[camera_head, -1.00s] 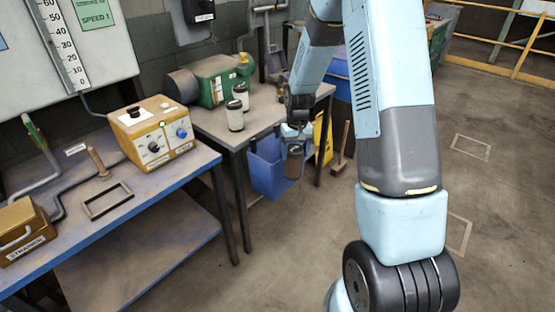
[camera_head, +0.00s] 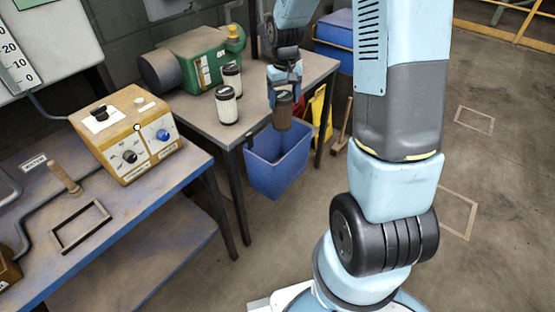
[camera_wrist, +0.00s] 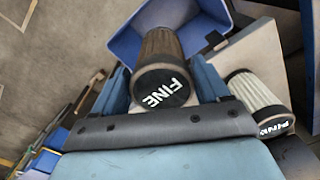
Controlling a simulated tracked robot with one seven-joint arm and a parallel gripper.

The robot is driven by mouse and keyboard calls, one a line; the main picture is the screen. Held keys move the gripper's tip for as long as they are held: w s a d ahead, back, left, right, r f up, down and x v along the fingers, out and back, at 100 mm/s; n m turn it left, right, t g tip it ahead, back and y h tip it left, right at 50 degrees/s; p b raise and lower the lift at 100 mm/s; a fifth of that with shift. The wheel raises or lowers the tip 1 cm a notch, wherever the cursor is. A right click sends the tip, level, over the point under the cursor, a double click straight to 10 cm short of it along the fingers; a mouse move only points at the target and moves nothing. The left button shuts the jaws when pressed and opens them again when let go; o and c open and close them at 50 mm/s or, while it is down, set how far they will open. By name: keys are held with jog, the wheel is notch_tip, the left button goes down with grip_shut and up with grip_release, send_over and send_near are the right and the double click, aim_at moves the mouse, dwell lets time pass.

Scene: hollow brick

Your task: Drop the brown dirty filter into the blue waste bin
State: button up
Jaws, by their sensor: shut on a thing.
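My gripper (camera_head: 284,88) is shut on the brown dirty filter (camera_head: 283,115), which hangs upright below it. In the wrist view the brown filter (camera_wrist: 160,46) sits between the fingers, its black cap reading "FINE". The bin (camera_wrist: 124,42) also shows behind the filter in the wrist view.
Two pale filters, a front one (camera_head: 226,106) and a back one (camera_head: 232,77), stand on the bench (camera_head: 195,103) left of my gripper. A green machine (camera_head: 200,58) is behind them. A yellow sign (camera_head: 318,112) and a broom (camera_head: 342,128) stand right of the bin.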

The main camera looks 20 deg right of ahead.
aim_at(285, 111)
jog(key=shift+d+f, duration=0.15)
jog(key=shift+f, duration=1.2)
jog(key=shift+d+f, duration=0.1)
jog(key=shift+f, duration=1.2)
jog(key=o, duration=1.7)
notch_tip(285, 111, up, 14)
jog(key=shift+f, duration=0.25)
jog(key=shift+r, duration=0.1)
